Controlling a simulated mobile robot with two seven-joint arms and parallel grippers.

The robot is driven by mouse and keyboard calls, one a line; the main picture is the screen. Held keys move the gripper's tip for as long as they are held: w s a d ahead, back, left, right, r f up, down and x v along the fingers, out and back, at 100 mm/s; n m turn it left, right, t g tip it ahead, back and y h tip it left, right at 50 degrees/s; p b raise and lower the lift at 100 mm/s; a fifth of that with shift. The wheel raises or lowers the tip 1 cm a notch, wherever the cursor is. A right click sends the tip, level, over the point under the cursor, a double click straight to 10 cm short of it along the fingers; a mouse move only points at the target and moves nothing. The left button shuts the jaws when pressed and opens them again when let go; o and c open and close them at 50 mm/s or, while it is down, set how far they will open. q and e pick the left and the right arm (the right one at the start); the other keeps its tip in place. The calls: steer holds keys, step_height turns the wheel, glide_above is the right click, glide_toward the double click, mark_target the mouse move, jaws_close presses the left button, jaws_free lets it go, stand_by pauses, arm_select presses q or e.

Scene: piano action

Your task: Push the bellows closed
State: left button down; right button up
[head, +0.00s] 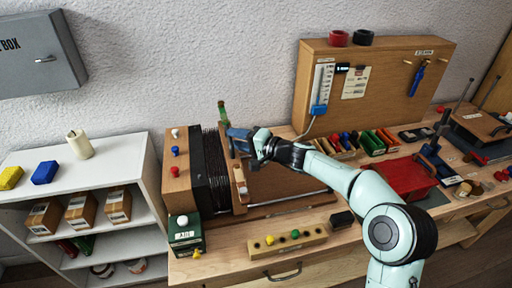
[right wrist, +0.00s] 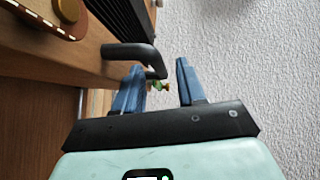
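The bellows (head: 215,158) is a black pleated block between a wooden end panel with coloured knobs (head: 178,175) on the left and a wooden moving board (head: 238,180) on the right. Its pleats also show at the top of the right wrist view (right wrist: 122,16). A black bar handle (right wrist: 130,52) sticks out from the wood there. My right gripper (head: 232,140) is at the upper part of the board. In the right wrist view its blue fingers (right wrist: 160,66) are apart, with the handle's bent end close to the left finger; I cannot tell whether they touch. My left gripper is out of view.
A wooden peg block (head: 288,242) and a dark green box (head: 186,234) stand at the bench's front. A red block (head: 395,182) and tools crowd the right. A white shelf (head: 125,160) is at left.

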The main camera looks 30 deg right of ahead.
steer(key=b+v, duration=0.2)
steer(key=v, duration=0.7)
steer(key=shift+s, duration=0.15)
